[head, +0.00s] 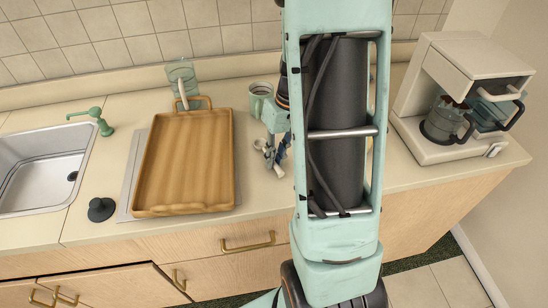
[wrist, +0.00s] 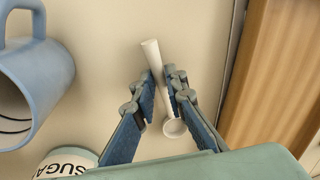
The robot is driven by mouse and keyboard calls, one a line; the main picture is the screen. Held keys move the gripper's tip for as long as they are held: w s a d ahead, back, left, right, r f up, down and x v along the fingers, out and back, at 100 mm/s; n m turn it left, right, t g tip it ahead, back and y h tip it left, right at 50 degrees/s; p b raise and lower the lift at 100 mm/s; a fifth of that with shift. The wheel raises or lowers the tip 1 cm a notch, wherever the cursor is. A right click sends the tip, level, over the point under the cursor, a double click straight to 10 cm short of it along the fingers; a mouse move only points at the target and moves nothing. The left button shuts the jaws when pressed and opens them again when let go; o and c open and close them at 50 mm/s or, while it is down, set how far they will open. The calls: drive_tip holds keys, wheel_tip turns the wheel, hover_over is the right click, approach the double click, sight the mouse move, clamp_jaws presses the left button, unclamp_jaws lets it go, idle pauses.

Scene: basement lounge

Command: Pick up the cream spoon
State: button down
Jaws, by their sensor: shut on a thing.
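The cream spoon (wrist: 151,54) lies between the fingers of my gripper (wrist: 160,86) in the wrist view. Its pale handle points up and its round bowl shows lower down, between the finger links. My gripper is shut on the spoon's handle. In the head view my gripper (head: 272,150) is low over the counter, between the wooden tray and my arm. The spoon is too small to make out clearly there. I cannot tell whether the spoon still touches the counter.
The wooden tray (head: 146,180) lies left of my gripper, and its edge shows at right in the wrist view (wrist: 285,70). A blue mug (wrist: 40,75) and a sugar container (wrist: 65,163) stand close by. A coffee maker (head: 455,95) stands right, a sink (head: 40,165) left.

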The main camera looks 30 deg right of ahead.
drive_tip(key=shift+r, duration=0.5)
wheel_tip(320, 180, up, 2)
drive_tip(key=shift+r+p, duration=0.1)
drive_tip(key=shift+p, duration=0.95)
drive_tip(key=s+r+p, duration=0.2)
drive_tip(key=s+r, duration=0.2)
drive_tip(key=s, duration=0.3)
drive_tip(key=s+d+r+p, duration=0.1)
drive_tip(key=s+r+p, duration=0.2)
drive_tip(key=s+r, duration=0.2)
drive_tip(key=shift+s+d+r, duration=0.2)
drive_tip(key=shift+s+d, duration=0.1)
drive_tip(key=shift+s, duration=0.7)
drive_tip(key=shift+w, duration=0.1)
